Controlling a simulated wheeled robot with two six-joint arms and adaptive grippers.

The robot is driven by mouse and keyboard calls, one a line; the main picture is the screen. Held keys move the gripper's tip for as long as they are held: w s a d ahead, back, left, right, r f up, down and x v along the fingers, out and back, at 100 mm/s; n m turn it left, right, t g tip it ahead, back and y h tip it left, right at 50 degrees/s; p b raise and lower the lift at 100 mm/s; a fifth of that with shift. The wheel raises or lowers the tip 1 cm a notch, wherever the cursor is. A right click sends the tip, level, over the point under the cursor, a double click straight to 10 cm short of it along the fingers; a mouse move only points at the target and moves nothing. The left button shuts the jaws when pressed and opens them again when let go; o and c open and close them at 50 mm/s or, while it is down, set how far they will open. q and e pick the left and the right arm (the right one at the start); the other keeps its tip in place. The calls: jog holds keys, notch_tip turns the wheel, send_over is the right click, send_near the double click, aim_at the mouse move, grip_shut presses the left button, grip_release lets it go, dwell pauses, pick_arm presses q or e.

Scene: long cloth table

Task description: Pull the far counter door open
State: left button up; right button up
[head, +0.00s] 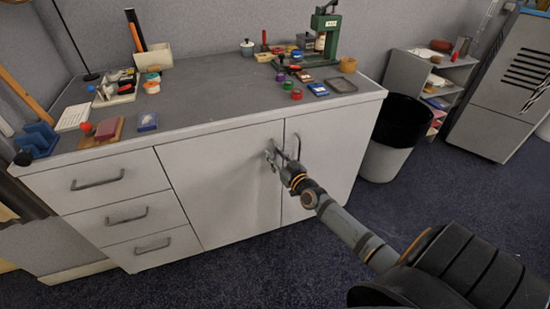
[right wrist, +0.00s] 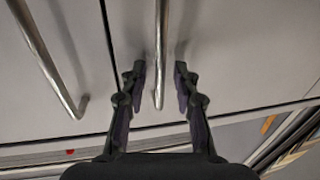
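The counter (head: 225,190) has two pale doors side by side, a left door (head: 215,185) and a right door (head: 335,135), both closed flush. My right gripper (head: 271,156) reaches the door front near the seam between them. In the right wrist view my right gripper (right wrist: 160,85) is open, with one metal bar handle (right wrist: 162,45) between its fingers and a gap on each side. The second handle (right wrist: 48,60) stands left of the fingers, across the seam. In the head view a curved handle (head: 298,146) shows just right of the gripper. My left gripper is out of view.
Three drawers (head: 125,213) are left of the doors. The counter top (head: 205,100) holds tools, small pots and a green press (head: 326,35). A black-and-white bin (head: 385,160) stands on the floor right of the counter. The carpet in front is clear apart from my arm.

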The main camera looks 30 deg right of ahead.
jog(key=shift+w, duration=0.1)
jog(key=shift+c, duration=0.4)
grip_shut()
